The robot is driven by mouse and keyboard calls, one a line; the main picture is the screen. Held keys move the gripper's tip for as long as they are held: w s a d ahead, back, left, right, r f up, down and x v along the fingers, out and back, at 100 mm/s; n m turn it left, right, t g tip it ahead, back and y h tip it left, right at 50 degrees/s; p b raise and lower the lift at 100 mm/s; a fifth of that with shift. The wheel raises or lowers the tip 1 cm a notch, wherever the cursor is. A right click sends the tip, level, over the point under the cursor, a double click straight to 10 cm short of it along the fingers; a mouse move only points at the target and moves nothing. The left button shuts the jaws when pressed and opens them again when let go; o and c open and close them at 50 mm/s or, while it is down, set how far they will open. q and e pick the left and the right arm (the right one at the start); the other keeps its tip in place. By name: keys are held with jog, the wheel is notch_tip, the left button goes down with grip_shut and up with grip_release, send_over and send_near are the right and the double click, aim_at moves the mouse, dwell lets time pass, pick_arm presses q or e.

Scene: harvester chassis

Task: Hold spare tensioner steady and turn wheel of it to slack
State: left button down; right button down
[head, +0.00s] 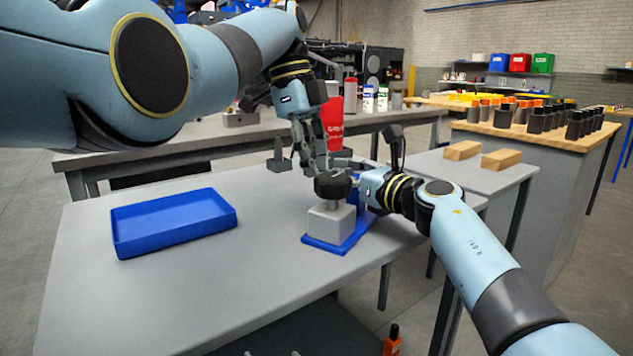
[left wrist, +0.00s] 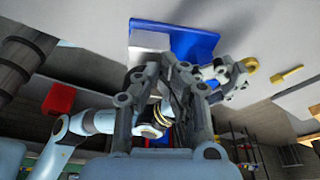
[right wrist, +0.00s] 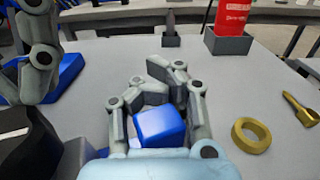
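The spare tensioner stands on the table with a flat blue base (head: 325,246), a grey block (head: 331,222) and a dark wheel (head: 332,186) on top. My left gripper (head: 322,168) comes down from above at the back of the wheel. In the left wrist view its fingers (left wrist: 176,82) are apart; contact with the wheel cannot be made out. My right gripper (right wrist: 158,82) is at the tensioner's right side, shut around its blue upright block (right wrist: 160,128). The blue base also shows in the left wrist view (left wrist: 195,42).
A blue tray (head: 172,238) lies at the table's left. A spiked block (head: 279,158) and a red bottle (head: 333,122) stand behind the tensioner. The table's front middle is clear.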

dwell(0.7)
pick_arm(q)
notch_tip(320, 180, up, 6)
jog(key=shift+w+a, duration=0.2)
dwell(0.4)
notch_tip(320, 180, down, 6)
jog(key=shift+s+d, duration=0.25)
jog(key=shift+s, duration=0.05)
dwell(0.6)
jog(key=shift+f, duration=0.1)
jog(key=shift+s+d, duration=0.4)
jog(key=shift+s, duration=0.1)
dwell(1.0)
